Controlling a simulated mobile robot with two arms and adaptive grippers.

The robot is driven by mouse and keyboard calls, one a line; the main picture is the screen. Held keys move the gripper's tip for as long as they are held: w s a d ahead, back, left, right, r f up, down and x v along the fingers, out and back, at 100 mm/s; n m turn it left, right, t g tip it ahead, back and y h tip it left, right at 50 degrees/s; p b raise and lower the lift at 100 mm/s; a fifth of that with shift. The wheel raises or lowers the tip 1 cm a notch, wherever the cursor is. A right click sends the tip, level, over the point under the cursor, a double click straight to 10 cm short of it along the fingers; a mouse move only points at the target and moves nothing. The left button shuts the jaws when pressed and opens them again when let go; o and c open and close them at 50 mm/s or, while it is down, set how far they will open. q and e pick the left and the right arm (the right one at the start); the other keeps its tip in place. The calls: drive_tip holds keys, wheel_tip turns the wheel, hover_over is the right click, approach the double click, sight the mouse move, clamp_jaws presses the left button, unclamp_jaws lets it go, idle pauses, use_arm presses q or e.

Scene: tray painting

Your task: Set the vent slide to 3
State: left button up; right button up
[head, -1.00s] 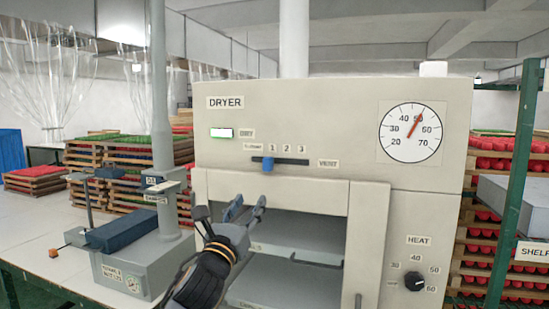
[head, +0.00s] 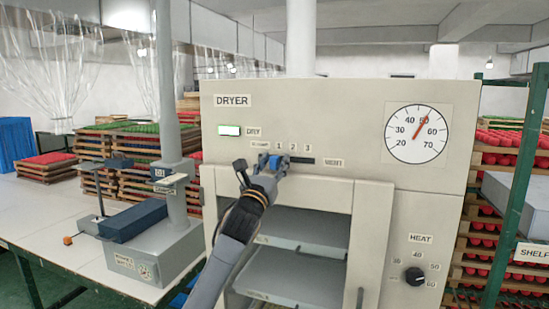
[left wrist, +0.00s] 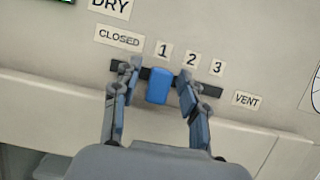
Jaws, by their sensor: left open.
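The vent slide is a blue knob (left wrist: 158,86) in a dark horizontal slot (left wrist: 209,90) on the dryer's front. In the left wrist view the knob sits just below the label 1, between CLOSED on the left and 2 and 3 on the right. My left gripper (left wrist: 156,93) is open, with one finger on each side of the knob and a gap showing on both sides. In the head view the left gripper (head: 272,165) reaches up to the slot and partly covers the knob. My right gripper is in neither view.
The dryer (head: 350,100) has a round dial (head: 417,134) at upper right and a black heat knob (head: 415,276) below it. Open shelves (head: 300,228) lie beneath the slot. A grey post stand (head: 150,250) is at left, and a green rack post (head: 520,180) at right.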

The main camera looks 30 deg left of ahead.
sight(309, 155)
use_arm(q)
drive_tip(key=shift+w+a, duration=0.15)
drive_tip(key=shift+w, duration=0.1)
clamp_jaws()
drive_tip(key=d, duration=0.2)
drive_tip(key=w+d, duration=0.1)
drive_tip(key=d, duration=0.5)
drive_tip(key=shift+w+d, duration=0.2)
drive_tip(key=shift+w, duration=0.2)
drive_tip(key=shift+a, duration=0.15)
unclamp_jaws()
drive_tip(key=shift+w+d, duration=0.1)
drive_tip(key=shift+d, duration=0.15)
drive_tip(key=shift+a, duration=0.1)
